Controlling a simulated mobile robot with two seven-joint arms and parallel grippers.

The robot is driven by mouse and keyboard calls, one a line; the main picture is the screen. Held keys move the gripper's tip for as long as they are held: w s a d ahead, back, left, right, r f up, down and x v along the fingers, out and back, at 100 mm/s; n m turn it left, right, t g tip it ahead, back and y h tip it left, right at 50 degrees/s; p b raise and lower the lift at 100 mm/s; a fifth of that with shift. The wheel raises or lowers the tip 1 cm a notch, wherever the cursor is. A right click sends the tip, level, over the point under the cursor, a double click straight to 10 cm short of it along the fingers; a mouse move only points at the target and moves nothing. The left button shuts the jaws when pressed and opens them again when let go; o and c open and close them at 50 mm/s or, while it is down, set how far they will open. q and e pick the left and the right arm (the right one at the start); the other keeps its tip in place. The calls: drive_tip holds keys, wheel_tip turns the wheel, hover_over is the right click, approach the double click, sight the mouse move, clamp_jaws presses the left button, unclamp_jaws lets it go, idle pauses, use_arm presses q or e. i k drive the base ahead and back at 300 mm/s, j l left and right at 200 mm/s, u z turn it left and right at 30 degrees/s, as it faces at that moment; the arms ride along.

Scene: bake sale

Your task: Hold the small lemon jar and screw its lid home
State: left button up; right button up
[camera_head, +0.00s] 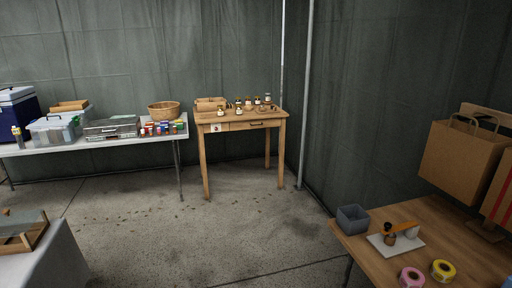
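Several small jars (246,101) stand on a wooden table (262,115) in the middle distance. They have dark lids and pale labels. They are too small for me to tell which one is the lemon jar or whether any lid is loose. Two more jars stand nearer the table's front, one at its left (221,112) and one farther right (239,110). Neither of my grippers is in view.
A white table (165,138) at left holds a wooden bowl (164,111), bins and small coloured containers. A wooden table (455,235) at front right holds paper bags (459,154), a grey bin (353,219) and tape rolls. The concrete floor between is open, with scattered leaves.

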sight(220, 111)
drive_tip(key=i+l+u, duration=0.1)
drive_tip(key=i+u, duration=0.4)
drive_tip(key=i, duration=0.55)
drive_tip(key=i+j, duration=0.1)
drive_tip(key=i, duration=1.05)
drive_tip(key=i+j+z, duration=0.35)
drive_tip(key=i+j, duration=0.55)
drive_tip(key=i+l+u, duration=0.5)
drive_tip(key=i+l, duration=0.2)
drive_tip(key=i+l+u, duration=0.25)
drive_tip(key=l, duration=0.25)
drive_tip(key=i+l+u, duration=0.25)
drive_tip(key=l, duration=0.25)
drive_tip(key=i, duration=0.1)
